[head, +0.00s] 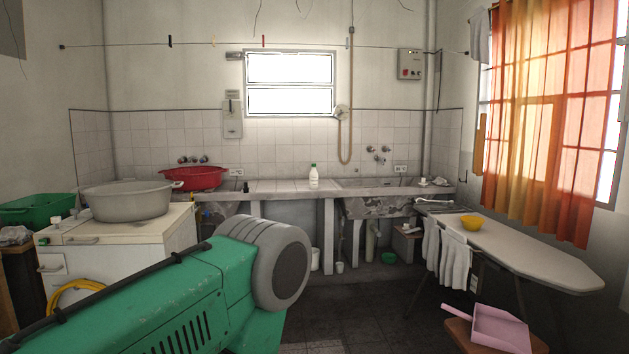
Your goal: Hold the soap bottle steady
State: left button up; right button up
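A white bottle with a green cap (313,176), which looks like the soap bottle, stands upright on the concrete washtub counter (275,187) by the back wall. It stands between the two basins, with nothing touching it. A green and grey link of my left arm reaches in from the lower left, well in front of the counter. Neither of my grippers shows in the head view, so their state is hidden.
A red basin (194,178) sits on the counter's left. A grey tub (127,200) stands on a white washer (118,244) at left. Centre floor is clear.

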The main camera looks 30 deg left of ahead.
aim_at(313, 174)
jog(key=i+j+u, duration=0.45)
jog(key=i, duration=0.35)
jog(key=i+u, duration=0.4)
jog(key=i, duration=2.5)
